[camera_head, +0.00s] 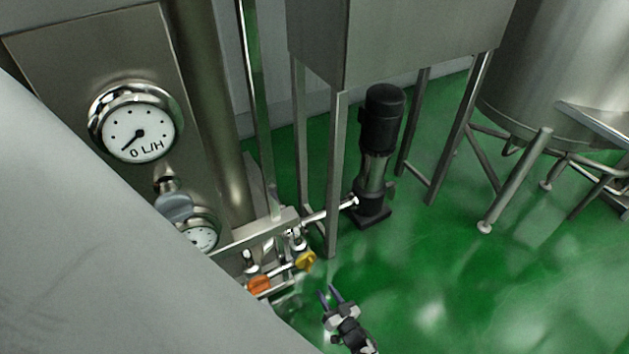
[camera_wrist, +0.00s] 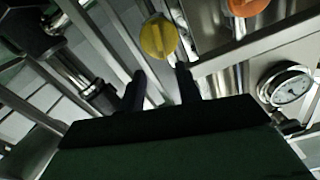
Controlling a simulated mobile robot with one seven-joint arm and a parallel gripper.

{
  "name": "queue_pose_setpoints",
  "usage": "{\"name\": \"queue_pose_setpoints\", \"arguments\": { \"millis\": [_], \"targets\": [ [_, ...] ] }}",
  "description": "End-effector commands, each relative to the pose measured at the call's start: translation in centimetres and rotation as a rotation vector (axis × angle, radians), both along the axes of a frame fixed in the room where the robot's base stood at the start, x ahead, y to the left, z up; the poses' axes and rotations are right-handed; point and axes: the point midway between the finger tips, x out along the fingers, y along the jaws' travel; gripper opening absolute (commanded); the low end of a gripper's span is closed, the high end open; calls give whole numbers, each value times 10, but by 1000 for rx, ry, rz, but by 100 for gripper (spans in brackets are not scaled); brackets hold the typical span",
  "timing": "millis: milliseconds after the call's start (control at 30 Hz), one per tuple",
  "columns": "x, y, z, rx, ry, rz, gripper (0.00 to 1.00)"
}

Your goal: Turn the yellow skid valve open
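The yellow skid valve (camera_head: 306,260) is a small yellow handle on the skid's low pipework, right of the orange valve (camera_head: 259,285) in the head view. My gripper (camera_head: 328,292) is just below and to the right of the yellow valve there, its two fingers apart and empty. In the wrist view the yellow valve (camera_wrist: 158,38) shows as a round yellow knob ahead of and between the fingertips of my gripper (camera_wrist: 160,75). A gap seems to remain between the fingers and the knob. The orange valve (camera_wrist: 247,7) is at the upper right there.
A large dial reading 0 L/H (camera_head: 138,132) and a smaller gauge (camera_head: 203,237) sit on the steel panel. A black pump (camera_head: 381,125) stands behind the valves. Steel frame legs (camera_head: 334,180) rise close by. Green floor (camera_head: 440,270) to the right is open.

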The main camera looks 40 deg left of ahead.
Motion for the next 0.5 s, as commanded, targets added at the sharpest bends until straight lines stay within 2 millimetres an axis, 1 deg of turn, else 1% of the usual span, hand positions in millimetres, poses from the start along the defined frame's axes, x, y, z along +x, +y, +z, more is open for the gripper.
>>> {"name": "queue_pose_setpoints", "arguments": {
  "millis": [33,200,400,500],
  "targets": [
    [3,11,-3,-1,-3,6,34],
    [16,43,-3,0,-4,6,34],
    [30,75,-3,0,-3,4,34],
    [35,85,-3,-2,-3,2,34]
  ]
}}
